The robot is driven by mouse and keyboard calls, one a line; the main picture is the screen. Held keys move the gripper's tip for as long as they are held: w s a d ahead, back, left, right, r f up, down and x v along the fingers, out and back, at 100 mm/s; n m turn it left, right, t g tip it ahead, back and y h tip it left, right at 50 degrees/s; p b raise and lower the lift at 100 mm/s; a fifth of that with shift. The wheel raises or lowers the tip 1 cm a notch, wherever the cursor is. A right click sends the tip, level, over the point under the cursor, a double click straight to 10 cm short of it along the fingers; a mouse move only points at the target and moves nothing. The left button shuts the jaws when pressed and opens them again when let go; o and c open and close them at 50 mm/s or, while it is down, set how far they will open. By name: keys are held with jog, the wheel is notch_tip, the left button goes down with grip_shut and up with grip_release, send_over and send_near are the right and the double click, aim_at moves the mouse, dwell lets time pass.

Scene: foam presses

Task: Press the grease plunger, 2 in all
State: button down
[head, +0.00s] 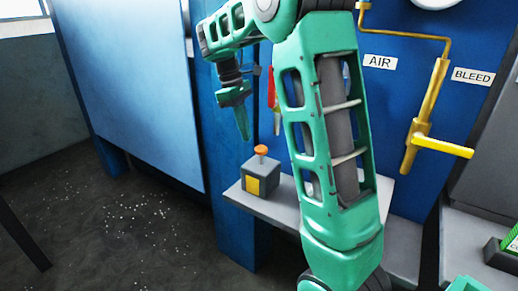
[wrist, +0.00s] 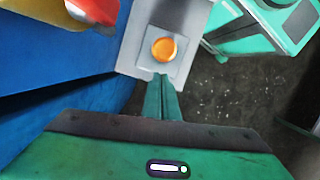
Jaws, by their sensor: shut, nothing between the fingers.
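The grease plunger (head: 261,150) has an orange knob on top of a grey box (head: 271,181) with a yellow label on its front. The box stands on a grey shelf (head: 288,212) against the blue wall. In the wrist view the orange knob (wrist: 164,49) is seen from above, just beyond my fingertips. My gripper (head: 245,138) is shut and empty, pointing down above and a little left of the knob, with a visible gap between them. It also shows in the wrist view (wrist: 160,80). The knob looks raised.
A yellow pipe with a yellow lever (head: 443,147) is on the right, by the AIR (head: 380,62) and BLEED (head: 473,75) labels. A red-handled thing (head: 271,88) hangs behind my arm. The dark floor (head: 130,225) at left is open.

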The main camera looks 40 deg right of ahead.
jog(key=v, duration=0.6)
jog(key=shift+w+r, duration=0.2)
jog(key=shift+r, duration=0.05)
jog(key=shift+a, duration=0.1)
jog(key=shift+s, duration=0.1)
